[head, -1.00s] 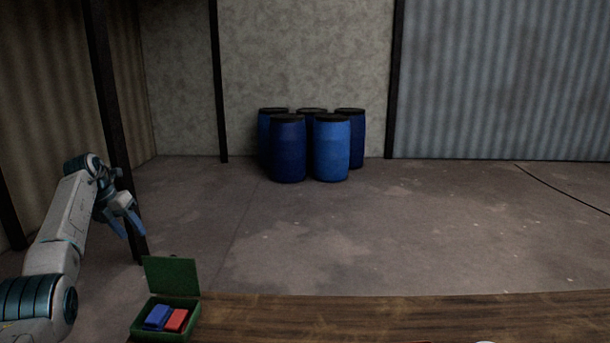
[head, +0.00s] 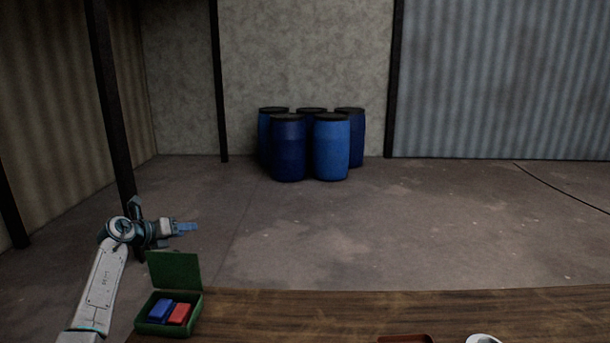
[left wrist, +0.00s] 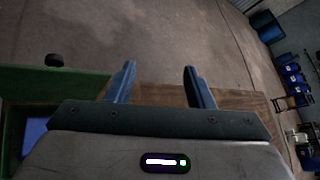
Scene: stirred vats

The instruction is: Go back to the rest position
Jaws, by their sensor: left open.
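My left gripper (head: 187,227) is above and just behind the green box, pointing right in the head view. In the left wrist view its two blue fingers (left wrist: 160,88) are apart with nothing between them. The arm comes up from the bottom left. My right gripper is in neither view.
An open green box (head: 174,270) holding a blue block (head: 160,309) and a red block (head: 179,314) stands on the wooden table's (head: 300,310) left end. A brown tray (head: 405,339) and a white round item (head: 483,339) show at the front edge. Several blue barrels (head: 331,150) stand far back.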

